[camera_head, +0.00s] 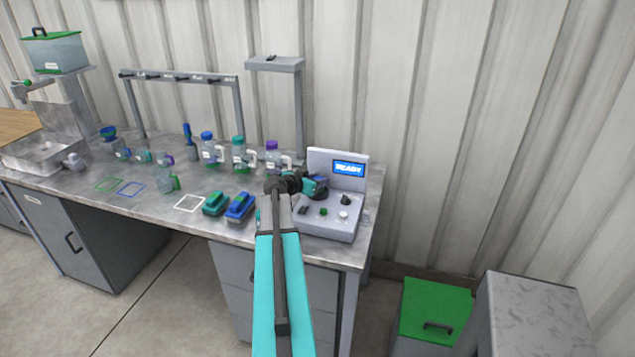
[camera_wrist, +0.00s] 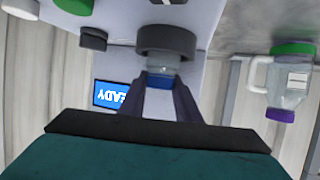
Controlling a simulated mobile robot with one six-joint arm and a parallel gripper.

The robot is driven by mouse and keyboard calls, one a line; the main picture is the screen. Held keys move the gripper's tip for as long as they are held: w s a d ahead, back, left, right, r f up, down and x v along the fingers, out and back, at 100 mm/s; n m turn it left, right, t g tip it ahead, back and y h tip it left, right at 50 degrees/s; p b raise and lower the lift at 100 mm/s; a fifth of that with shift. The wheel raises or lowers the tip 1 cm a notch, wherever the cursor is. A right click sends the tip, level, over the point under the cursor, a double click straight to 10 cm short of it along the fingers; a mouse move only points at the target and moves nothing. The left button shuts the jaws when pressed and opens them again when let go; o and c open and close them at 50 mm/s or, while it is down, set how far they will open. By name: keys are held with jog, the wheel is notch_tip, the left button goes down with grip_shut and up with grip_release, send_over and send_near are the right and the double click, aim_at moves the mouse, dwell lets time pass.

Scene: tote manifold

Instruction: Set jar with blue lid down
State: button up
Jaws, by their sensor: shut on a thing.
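My gripper (camera_head: 316,187) is over the left part of the grey machine (camera_head: 329,226). In the wrist view, which is upside down, its two fingers (camera_wrist: 160,88) are shut on the jar with blue lid (camera_wrist: 163,69). The blue lid is between the fingertips and the clear glass shows beyond it. The jar is lined up with a dark round ring (camera_wrist: 166,40) on the machine. Its lower end is hidden by the ring, so I cannot tell whether it rests on anything. In the head view my gripper largely hides the jar.
The machine's screen (camera_head: 348,169) reads READY. Jugs with blue (camera_head: 207,147), green (camera_head: 239,153) and purple (camera_head: 272,157) lids stand left of my gripper. Green and blue blocks (camera_head: 239,207) lie near the front edge. A white outlined square (camera_head: 189,203) on the bench is empty.

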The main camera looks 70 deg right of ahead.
jog(key=o, duration=1.1)
jog(key=shift+r, duration=0.1)
jog(key=b+v, duration=0.3)
jog(key=v, duration=0.9)
jog(key=shift+b, duration=0.3)
jog(key=shift+r, duration=0.1)
notch_tip(320, 180, up, 9)
jog(key=p, duration=0.9)
